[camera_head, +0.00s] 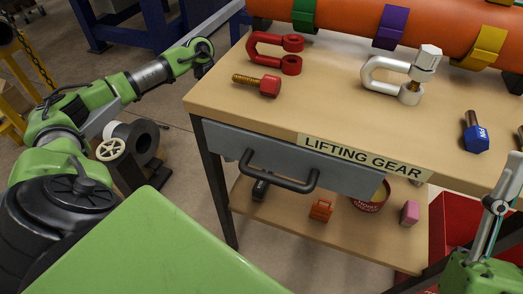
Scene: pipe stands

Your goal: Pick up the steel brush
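I cannot make out a steel brush for certain. A small dark item (262,187) lies on the lower shelf, partly behind the drawer handle; I cannot tell what it is. My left arm reaches in from the left, and its dark end, where my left gripper (204,68) is, lies just left of the table's back left corner. The gripper is small and turned away, so its fingers cannot be read. It appears apart from everything on the table.
The wooden table (225,95) carries a red shackle (290,64), a red bolt (269,86), a silver shackle (375,88) and a blue-headed bolt (476,138). An orange pipe (345,18) lies behind. The lower shelf (285,222) holds an orange item (321,209), a tin and a pink block (410,212).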

